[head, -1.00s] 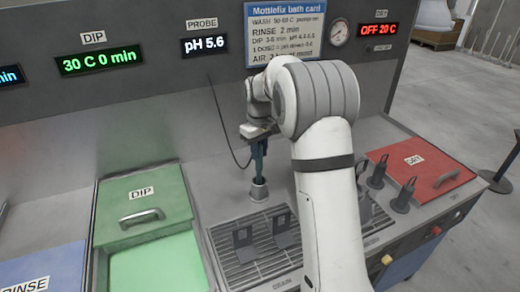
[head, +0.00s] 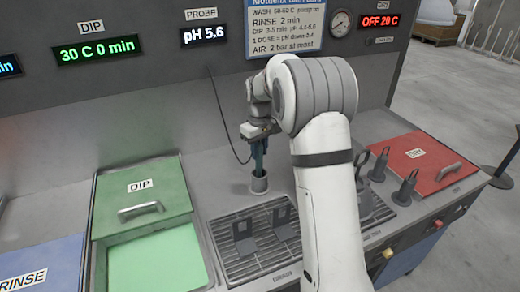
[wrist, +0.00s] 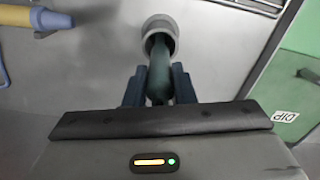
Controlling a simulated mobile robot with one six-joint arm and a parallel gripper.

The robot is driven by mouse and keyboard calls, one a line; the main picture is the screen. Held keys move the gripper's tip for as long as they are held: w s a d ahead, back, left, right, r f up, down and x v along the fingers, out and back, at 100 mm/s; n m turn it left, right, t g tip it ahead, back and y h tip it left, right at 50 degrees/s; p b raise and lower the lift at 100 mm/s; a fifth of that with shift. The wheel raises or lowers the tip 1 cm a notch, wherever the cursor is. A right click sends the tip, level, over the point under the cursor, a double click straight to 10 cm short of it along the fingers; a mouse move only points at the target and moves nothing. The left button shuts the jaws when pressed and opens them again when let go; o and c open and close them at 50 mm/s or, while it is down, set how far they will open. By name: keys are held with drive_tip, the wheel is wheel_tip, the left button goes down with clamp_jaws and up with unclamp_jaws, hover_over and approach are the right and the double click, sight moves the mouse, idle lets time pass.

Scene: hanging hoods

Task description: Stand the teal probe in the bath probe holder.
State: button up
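The teal probe (head: 259,160) is upright between the fingers of my gripper (head: 261,146). It also shows in the wrist view (wrist: 159,72), with a dark finger close against each side. My gripper looks shut on it. The probe's lower end is inside the round grey mouth of the bath probe holder (head: 259,186), which stands on the steel deck. In the wrist view the holder's pale rim (wrist: 160,22) surrounds the probe's end. The tip is hidden inside the holder, so I cannot tell how deep it sits.
A black cable hangs from the panel beside the holder. The green DIP lid (head: 140,190) is at the left. A drain grate (head: 232,266) with dark brackets lies in front. The red lid (head: 425,168) is at the right. A yellow-handled thing (wrist: 30,17) shows in the wrist view.

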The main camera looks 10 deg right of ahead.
drive_tip(key=o, duration=0.5)
drive_tip(key=shift+r+b, duration=0.35)
drive_tip(key=shift+r, duration=3.55)
